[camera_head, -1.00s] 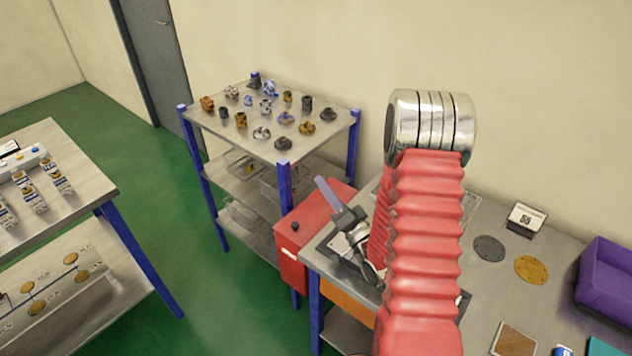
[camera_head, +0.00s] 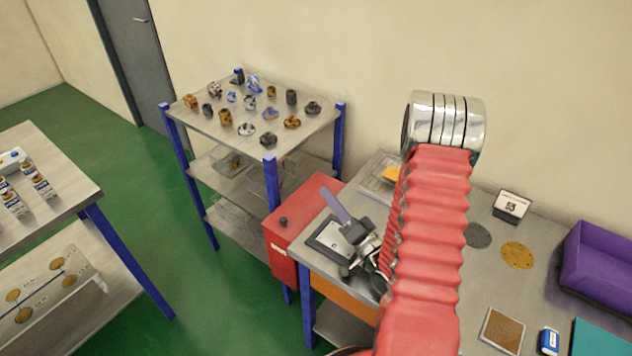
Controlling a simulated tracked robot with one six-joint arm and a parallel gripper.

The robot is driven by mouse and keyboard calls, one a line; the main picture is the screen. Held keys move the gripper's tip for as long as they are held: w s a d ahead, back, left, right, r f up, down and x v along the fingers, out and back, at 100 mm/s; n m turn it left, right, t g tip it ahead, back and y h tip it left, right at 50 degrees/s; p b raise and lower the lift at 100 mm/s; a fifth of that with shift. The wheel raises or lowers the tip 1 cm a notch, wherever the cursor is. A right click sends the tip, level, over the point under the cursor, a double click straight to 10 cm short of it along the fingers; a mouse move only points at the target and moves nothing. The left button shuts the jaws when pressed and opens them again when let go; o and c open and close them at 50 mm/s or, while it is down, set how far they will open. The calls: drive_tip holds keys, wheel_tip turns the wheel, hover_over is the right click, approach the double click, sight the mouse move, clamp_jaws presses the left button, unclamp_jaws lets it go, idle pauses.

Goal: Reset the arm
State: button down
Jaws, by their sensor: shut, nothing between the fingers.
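My red bellows-covered arm rises in the right half of the head view and bends over at a silver joint. My gripper (camera_head: 326,192), with a long lavender finger end and a dark body, shows left of the arm. It points up and left and is shut and empty. It appears in front of the red box and the left end of the grey workbench (camera_head: 466,290). The red sleeve hides part of the wrist.
A metal shelf (camera_head: 215,128) with several small parts stands at back left. A red box (camera_head: 284,252) adjoins the bench. A purple bin (camera_head: 598,268), round discs (camera_head: 516,255) and a small sign (camera_head: 511,206) are on the right. Another table (camera_head: 62,205) stands left.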

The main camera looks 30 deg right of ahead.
drive_tip(key=s+a+r+n+g+y, duration=0.2)
drive_tip(key=a+r+g+y, duration=0.15)
drive_tip(key=a, duration=0.35)
drive_tip(key=s+a+r+n+g+y, duration=0.1)
drive_tip(key=a+r+n+g+y, duration=0.3)
drive_tip(key=a, duration=0.4)
drive_tip(key=s+a+r+n+g+y, duration=0.1)
drive_tip(key=s+a+r+g+y, duration=0.15)
drive_tip(key=a+g+y, duration=0.35)
drive_tip(key=s+a+n+g+h, duration=0.2)
drive_tip(key=s+a+n+g, duration=0.15)
drive_tip(key=s+a, duration=0.25)
drive_tip(key=s+g+h, duration=0.4)
drive_tip(key=s+h, duration=0.3)
drive_tip(key=s, duration=0.3)
drive_tip(key=d+r+m+t+h, duration=0.1)
drive_tip(key=d+r+t+h, duration=0.5)
drive_tip(key=d, duration=0.4)
drive_tip(key=shift+w+d+r+h, duration=0.3)
drive_tip(key=shift+w+d+h, duration=0.1)
drive_tip(key=shift+h, duration=0.45)
